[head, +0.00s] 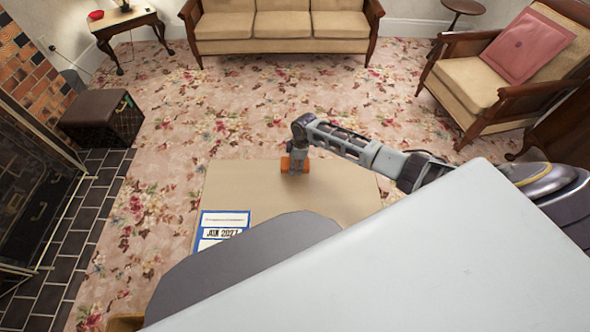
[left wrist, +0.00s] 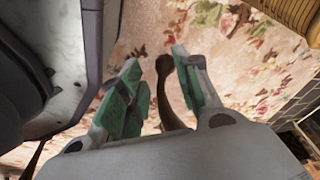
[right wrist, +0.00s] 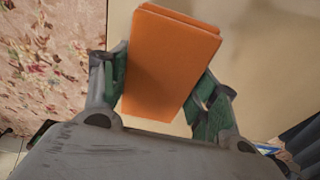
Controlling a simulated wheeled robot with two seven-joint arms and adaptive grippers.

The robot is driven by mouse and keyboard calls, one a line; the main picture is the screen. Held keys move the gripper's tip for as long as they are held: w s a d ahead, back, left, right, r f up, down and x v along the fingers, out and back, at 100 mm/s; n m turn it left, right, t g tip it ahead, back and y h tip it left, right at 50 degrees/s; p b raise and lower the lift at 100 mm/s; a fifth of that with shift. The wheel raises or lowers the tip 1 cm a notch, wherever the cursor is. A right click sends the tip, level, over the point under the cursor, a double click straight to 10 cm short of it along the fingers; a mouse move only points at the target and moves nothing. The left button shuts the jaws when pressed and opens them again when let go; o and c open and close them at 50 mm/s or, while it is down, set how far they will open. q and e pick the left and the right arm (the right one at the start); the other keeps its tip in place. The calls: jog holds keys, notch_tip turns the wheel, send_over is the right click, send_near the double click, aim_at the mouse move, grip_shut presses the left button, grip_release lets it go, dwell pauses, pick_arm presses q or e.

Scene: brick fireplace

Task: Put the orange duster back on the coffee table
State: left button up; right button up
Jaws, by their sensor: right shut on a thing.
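The orange duster (head: 301,166) is a small orange block at the far part of the tan coffee table top (head: 250,180) in the head view. My right gripper (head: 293,162) reaches down over it and is shut on it. In the right wrist view the duster (right wrist: 170,62) sits between the green-padded fingers of my right gripper (right wrist: 163,90), with the table surface behind it. I cannot tell whether it touches the table. My left gripper (left wrist: 155,85) shows in the left wrist view with fingers apart. A dark, curved thing shows between or behind them over the floral carpet.
A blue and white calendar (head: 222,228) lies on the table's left side. A sofa (head: 282,30) is at the back and an armchair (head: 500,75) at the right. Floral carpet surrounds the table.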

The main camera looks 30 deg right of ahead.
pick_arm(q)
jog(key=shift+s+f, duration=0.1)
pick_arm(e)
jog(key=shift+f, duration=0.1)
